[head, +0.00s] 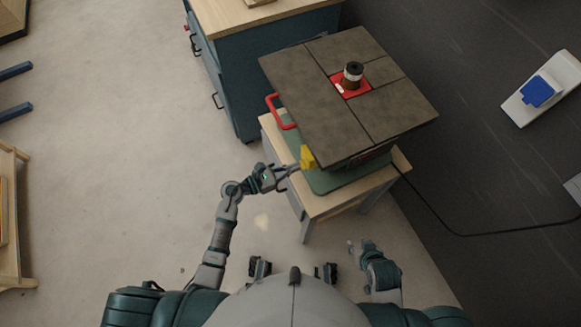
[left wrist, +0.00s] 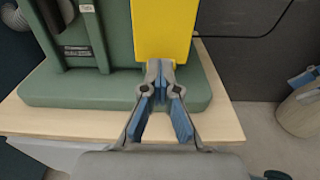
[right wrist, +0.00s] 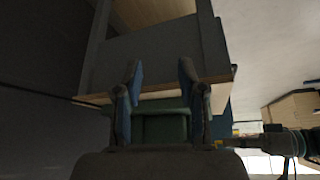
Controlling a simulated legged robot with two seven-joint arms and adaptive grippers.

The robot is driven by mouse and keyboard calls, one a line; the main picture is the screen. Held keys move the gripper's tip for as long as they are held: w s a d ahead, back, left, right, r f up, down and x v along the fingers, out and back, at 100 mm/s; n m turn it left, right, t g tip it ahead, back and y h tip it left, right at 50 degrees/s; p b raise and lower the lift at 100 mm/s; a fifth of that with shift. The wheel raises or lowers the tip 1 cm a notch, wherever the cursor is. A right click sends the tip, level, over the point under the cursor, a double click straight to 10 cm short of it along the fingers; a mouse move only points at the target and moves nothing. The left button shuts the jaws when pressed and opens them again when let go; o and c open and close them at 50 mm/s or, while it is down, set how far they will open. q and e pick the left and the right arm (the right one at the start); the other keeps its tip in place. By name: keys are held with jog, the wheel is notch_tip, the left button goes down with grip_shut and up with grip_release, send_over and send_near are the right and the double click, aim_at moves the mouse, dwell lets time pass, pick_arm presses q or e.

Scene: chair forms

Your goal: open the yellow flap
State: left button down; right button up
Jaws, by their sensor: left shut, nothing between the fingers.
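The yellow flap (head: 308,157) is on the near left side of the green machine, under its dark square top (head: 345,95). In the left wrist view the yellow flap (left wrist: 163,35) is an upright panel on the green body (left wrist: 100,45). My left gripper (head: 284,172) is by the flap's lower edge; in its wrist view the fingers (left wrist: 160,75) are together with nothing between them, and I cannot tell whether they touch the flap. My right gripper (head: 362,245) is low, right of my body; its fingers (right wrist: 158,80) are apart and empty.
The machine stands on a wooden-topped table (head: 330,203). A red handle (head: 277,112) sticks out at its left. A dark blue cabinet (head: 250,65) stands behind. A black cable (head: 455,233) runs along the floor at right. The floor at left (head: 120,130) is clear.

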jog(key=s+d+f+g+p, duration=0.1)
jog(key=s+f+g+p, duration=0.1)
jog(key=s, duration=0.3)
jog(key=shift+s+d+f+g+h, duration=0.2)
jog(key=shift+d+g+h, duration=0.2)
jog(key=shift+g, duration=0.3)
jog(key=shift+a, duration=0.15)
dwell(0.5)
